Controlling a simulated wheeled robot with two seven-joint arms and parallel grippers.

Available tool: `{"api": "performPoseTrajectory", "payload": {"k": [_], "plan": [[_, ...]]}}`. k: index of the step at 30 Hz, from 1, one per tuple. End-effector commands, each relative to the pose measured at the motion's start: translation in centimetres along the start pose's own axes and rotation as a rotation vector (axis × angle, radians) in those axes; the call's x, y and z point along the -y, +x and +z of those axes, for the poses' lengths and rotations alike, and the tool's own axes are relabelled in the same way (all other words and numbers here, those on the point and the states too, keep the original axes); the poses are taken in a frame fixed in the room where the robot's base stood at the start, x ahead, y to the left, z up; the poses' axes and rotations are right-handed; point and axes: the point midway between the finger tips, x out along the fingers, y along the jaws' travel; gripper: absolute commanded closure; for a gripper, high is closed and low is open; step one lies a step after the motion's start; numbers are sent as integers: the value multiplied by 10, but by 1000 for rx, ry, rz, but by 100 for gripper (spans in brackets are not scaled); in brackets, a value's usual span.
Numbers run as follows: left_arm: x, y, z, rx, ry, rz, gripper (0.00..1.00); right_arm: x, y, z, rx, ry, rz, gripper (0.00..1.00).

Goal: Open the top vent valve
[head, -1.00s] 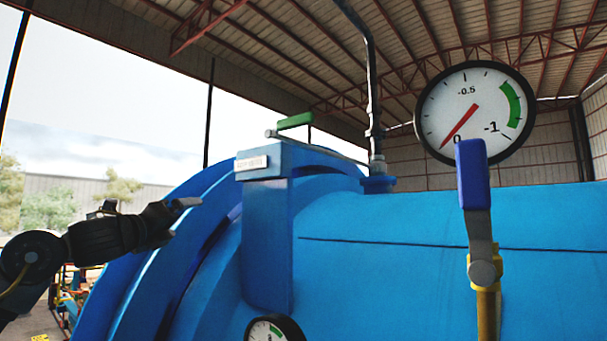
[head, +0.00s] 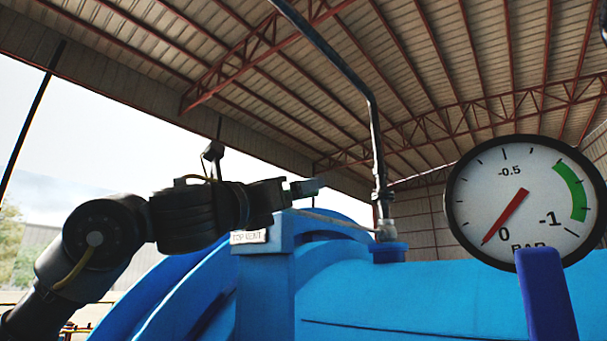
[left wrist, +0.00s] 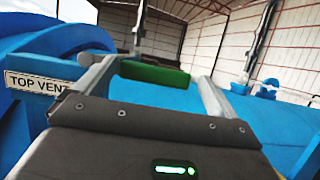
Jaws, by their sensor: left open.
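The top vent valve has a green handle (left wrist: 153,74), seen in the left wrist view beyond my gripper's body. It appears between the two spread fingers, with a gap on each side. The white TOP VENT label (head: 249,237) is on the blue block below the valve; it also shows in the left wrist view (left wrist: 38,85). In the head view my left gripper (head: 305,187) is above this block, open, and mostly hides the handle. I cannot tell how deep the handle sits between the fingers. My right gripper is not in view.
The blue vessel (head: 430,290) fills the lower part of the head view. A vertical grey pipe (head: 377,150) rises right of the valve. A round pressure gauge (head: 525,185) and a blue lever handle (head: 546,295) are at the right.

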Motion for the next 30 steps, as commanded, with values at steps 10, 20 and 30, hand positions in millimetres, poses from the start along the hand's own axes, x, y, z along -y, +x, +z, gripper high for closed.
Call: {"api": "performPoseTrajectory", "payload": {"k": [10, 20, 30], "plan": [[-2, 50, 3, -1, 0, 4, 5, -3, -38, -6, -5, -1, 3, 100], [-3, 55, 0, 0, 1, 4, 5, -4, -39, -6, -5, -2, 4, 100], [-3, 54, 1, 1, 1, 5, 41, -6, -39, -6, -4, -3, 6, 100]]}}
